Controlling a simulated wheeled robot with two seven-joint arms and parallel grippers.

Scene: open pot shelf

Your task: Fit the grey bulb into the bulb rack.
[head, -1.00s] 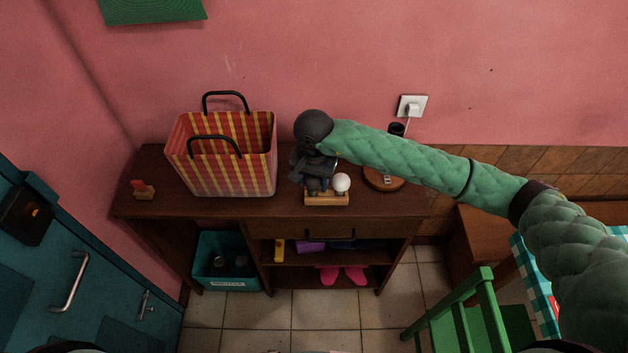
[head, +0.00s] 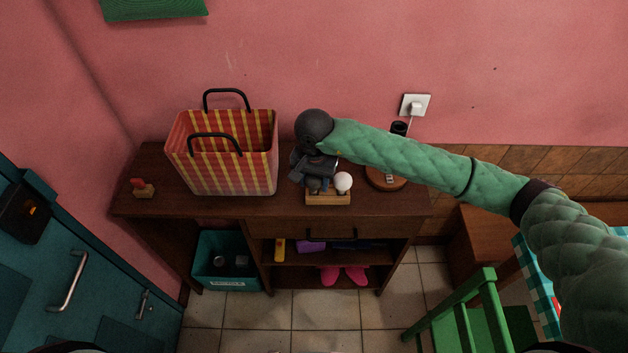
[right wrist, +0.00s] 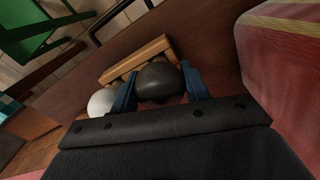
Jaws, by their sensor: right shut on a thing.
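The wooden bulb rack (head: 328,200) stands on the dark cabinet top near its front edge; in the right wrist view (right wrist: 137,60) it runs slantwise just beyond the fingers. A white bulb (head: 343,182) sits at its right end; it also shows in the right wrist view (right wrist: 101,102). My right gripper (head: 319,186) points down over the rack's left part. In the right wrist view its blue fingers are shut on the dark grey bulb (right wrist: 158,82), right beside the rack. The bulb's base is hidden, so I cannot tell whether it is seated. My left gripper is not in view.
A red-and-yellow striped bag (head: 228,160) stands left of the rack, close to my right gripper. A round wooden base (head: 386,178) is to the right, behind my arm. A small red-topped wooden block (head: 143,188) is at far left. The front-left cabinet top is clear.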

